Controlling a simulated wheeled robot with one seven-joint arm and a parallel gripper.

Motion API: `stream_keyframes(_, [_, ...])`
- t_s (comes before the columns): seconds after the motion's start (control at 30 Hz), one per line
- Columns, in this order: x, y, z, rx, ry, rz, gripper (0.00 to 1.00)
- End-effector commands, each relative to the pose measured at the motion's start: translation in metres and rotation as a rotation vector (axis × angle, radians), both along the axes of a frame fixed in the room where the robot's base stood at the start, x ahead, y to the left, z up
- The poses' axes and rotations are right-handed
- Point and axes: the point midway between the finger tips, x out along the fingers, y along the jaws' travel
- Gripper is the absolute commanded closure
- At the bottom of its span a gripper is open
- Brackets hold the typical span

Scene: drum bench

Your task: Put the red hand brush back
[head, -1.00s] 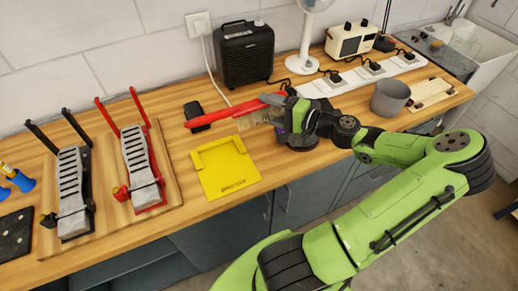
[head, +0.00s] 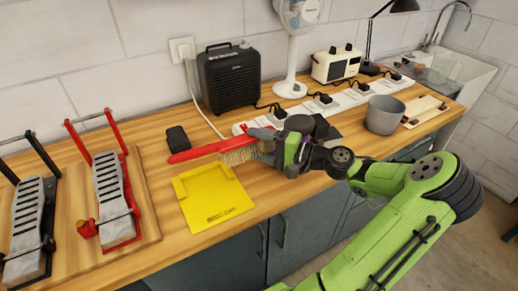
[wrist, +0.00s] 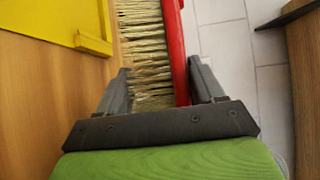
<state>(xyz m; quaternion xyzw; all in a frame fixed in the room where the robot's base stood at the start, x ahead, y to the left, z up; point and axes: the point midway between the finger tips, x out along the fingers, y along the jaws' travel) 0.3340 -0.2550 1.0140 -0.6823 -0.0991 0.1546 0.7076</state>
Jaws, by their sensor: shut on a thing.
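The red hand brush (head: 202,152) has a red handle and back with pale bristles. In the head view it lies across my gripper (head: 275,148), handle pointing left, above the back edge of the yellow tray (head: 215,195). In the wrist view the brush (wrist: 178,60) is between the two grey fingers of my gripper (wrist: 165,85), which is shut on it. The bristles face the left finger and the red back faces the right one. The yellow tray (wrist: 75,25) shows at the upper left of the wrist view. It is flat, with a raised rim, and looks empty.
A black heater (head: 228,78), a power strip (head: 330,100) and a white fan (head: 292,50) stand behind. A grey cup (head: 384,114) stands right. Two clamp-like devices (head: 112,190) stand left. Bare wood lies around the tray.

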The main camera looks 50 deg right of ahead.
Motion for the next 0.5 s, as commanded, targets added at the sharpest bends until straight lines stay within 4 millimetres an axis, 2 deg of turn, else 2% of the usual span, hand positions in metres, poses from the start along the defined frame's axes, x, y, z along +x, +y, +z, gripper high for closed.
stream_keyframes(0.13, [0.000, 0.000, 0.003, -0.001, -0.003, 0.001, 0.78])
stream_keyframes(0.5, [0.000, 0.000, -0.009, 0.001, -0.002, 0.001, 0.78])
